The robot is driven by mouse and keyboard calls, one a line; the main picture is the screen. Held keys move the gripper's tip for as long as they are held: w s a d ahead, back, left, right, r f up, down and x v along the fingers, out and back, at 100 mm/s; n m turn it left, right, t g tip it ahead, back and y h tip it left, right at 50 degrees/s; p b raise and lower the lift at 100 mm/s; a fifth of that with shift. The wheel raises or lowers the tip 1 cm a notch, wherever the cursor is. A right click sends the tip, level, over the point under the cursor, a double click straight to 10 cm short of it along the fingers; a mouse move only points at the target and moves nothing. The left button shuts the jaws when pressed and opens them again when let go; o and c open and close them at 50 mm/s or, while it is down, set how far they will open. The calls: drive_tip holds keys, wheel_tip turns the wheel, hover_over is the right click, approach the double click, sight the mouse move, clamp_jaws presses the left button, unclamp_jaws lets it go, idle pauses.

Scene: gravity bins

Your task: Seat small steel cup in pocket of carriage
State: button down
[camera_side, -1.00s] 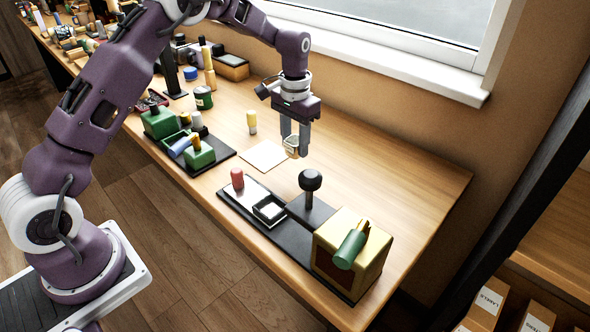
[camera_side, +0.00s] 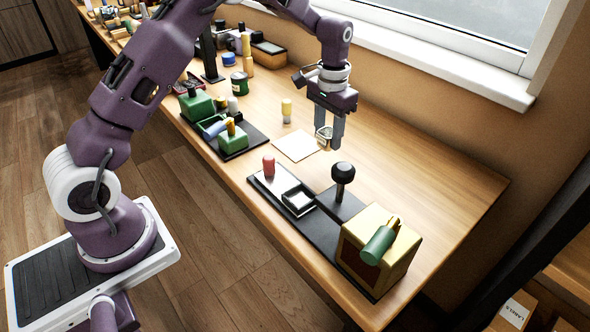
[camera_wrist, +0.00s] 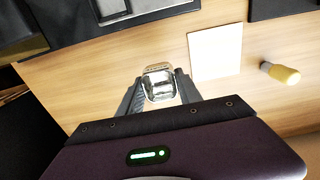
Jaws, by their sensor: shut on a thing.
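My gripper (camera_side: 328,142) is shut on the small steel cup (camera_side: 323,133) and holds it above the bench, just right of the pale square sheet. In the wrist view the cup (camera_wrist: 158,84) is a shiny, squarish vessel between the two fingers (camera_wrist: 160,92). The carriage (camera_side: 299,200) is a dark square block with a pale-rimmed pocket, on a long black base in front of and below my gripper. The pocket looks empty. The cup is well apart from it.
On the black base (camera_side: 329,236) stand a red knob (camera_side: 268,166), a black ball-topped lever (camera_side: 342,178) and a yellow box (camera_side: 382,248) with a green cylinder. A pale sheet (camera_side: 297,146) and a yellow-topped peg (camera_side: 286,110) are nearby. The bench at right is clear.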

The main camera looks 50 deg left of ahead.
drive_tip(key=s+d+r, duration=0.2)
drive_tip(key=s, duration=0.4)
drive_tip(key=s+d+r, duration=0.3)
drive_tip(key=s, duration=0.4)
drive_tip(key=shift+d, duration=0.25)
drive_tip(key=shift+s, duration=0.1)
hover_over(300, 200)
drive_tip(key=shift+f, duration=2.45)
drive_tip(key=shift+f, duration=1.7)
drive_tip(key=shift+f, duration=0.7)
